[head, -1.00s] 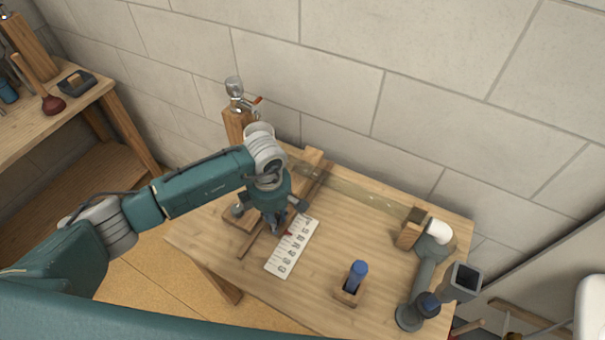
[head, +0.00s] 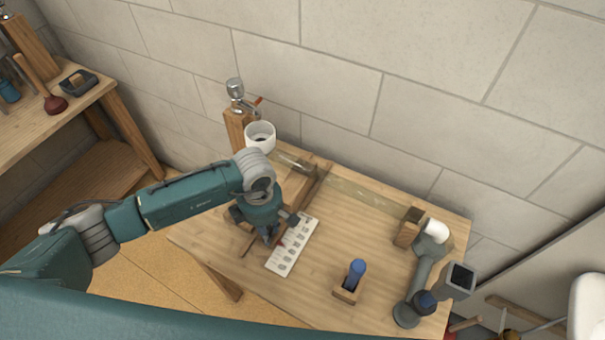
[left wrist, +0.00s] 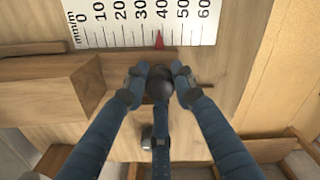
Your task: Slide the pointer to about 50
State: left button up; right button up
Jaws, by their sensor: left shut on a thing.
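The white scale (head: 293,245) lies on the workbench, with numbers from 0 to 60 and "mm/m" legible in the left wrist view (left wrist: 112,34). The red pointer (left wrist: 159,40) has its tip at about the 40 mark. A dark round knob (left wrist: 159,83) sits just below the pointer in that view. My left gripper (left wrist: 160,92) is shut around the knob from above. In the head view my left gripper (head: 270,238) is at the left edge of the scale and mostly hides the knob and slider. My right gripper is not in view.
Wooden rails (head: 318,182) lie beside the scale. A blue peg (head: 357,270) stands in a small wooden block to the right. A grey pipe assembly (head: 424,275) is at the bench's right end. A white cup (head: 260,136) is behind my arm.

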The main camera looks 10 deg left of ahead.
pick_arm(q)
jog(key=shift+s+a+p, duration=0.25)
jog(key=shift+s+a, duration=0.05)
jog(key=shift+s, duration=0.45)
jog(key=shift+s+a+p, duration=0.2)
jog(key=shift+s+a, duration=0.1)
jog(key=shift+s, duration=0.4)
jog(key=o, duration=2.1)
jog(key=shift+o, duration=0.2)
notch_tip(320, 180, up, 7)
jog(key=p, duration=0.4)
